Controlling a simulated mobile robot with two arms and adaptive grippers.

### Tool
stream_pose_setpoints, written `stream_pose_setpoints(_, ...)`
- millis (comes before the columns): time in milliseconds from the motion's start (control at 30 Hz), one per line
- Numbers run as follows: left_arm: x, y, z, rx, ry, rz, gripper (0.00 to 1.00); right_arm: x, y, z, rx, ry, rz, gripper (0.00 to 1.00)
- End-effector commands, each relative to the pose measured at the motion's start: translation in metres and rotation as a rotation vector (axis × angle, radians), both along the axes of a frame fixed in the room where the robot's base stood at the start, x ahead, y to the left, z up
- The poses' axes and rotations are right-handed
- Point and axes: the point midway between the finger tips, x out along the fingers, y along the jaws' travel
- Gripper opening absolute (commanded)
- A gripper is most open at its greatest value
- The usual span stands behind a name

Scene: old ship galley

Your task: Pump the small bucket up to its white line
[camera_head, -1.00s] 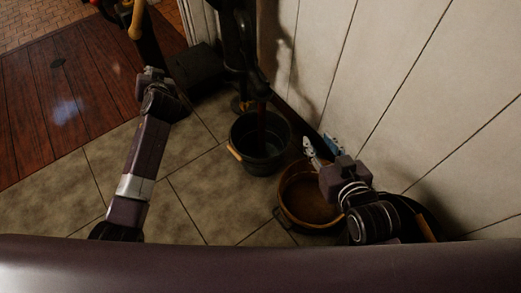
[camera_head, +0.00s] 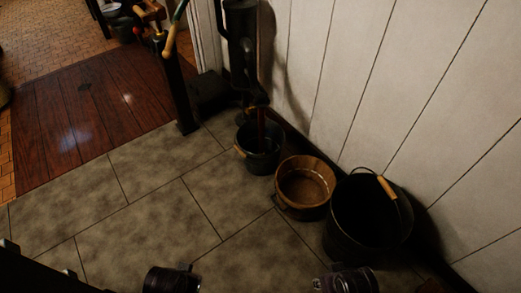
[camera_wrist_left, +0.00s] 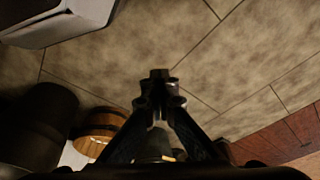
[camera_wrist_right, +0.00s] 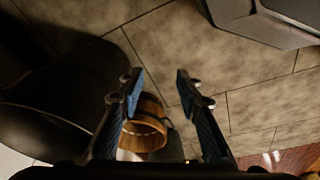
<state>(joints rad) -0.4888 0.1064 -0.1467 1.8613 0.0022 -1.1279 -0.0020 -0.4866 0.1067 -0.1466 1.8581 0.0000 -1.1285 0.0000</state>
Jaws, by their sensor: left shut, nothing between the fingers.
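The small dark bucket (camera_head: 262,163) with a wooden grip stands on the tiles beneath the black pump (camera_head: 241,50) by the wall. A dark reddish column shows between the spout and the bucket; I cannot tell what it is. The bucket's white line and water level cannot be made out. My left gripper (camera_wrist_left: 160,76) is shut and empty, fingertips together above the floor. My right gripper (camera_wrist_right: 158,80) is open and empty, with a wooden tub (camera_wrist_right: 150,130) beyond its fingers. In the head view only parts of my arms show at the bottom edge, well apart from the bucket.
The wooden tub (camera_head: 304,201) stands right of the small bucket, and a large black bucket (camera_head: 345,235) with a wooden grip stands further right along the wall. A dark post (camera_head: 179,90) with wooden handles rises left of the pump. The tiled floor (camera_head: 140,200) in front is clear.

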Motion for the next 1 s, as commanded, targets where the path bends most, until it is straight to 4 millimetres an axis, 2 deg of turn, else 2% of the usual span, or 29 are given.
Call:
stream_pose_setpoints(467, 0.001, 0.001, 0.001, 0.003, -0.001, 0.002, 0.00, 0.000, 0.000, -0.003, 0.000, 0.000, 0.000, 0.32)
stream_pose_setpoints(767, -0.001, 0.004, 0.012, 0.032, 0.021, 0.002, 0.00, -0.021, -0.002, -0.051, -0.003, 0.032, 0.006, 0.32)
stream_pose_setpoints(1000, -0.003, 0.007, 0.021, 0.056, 0.039, 0.001, 0.00, -0.048, -0.006, -0.089, -0.006, 0.056, 0.011, 0.32)
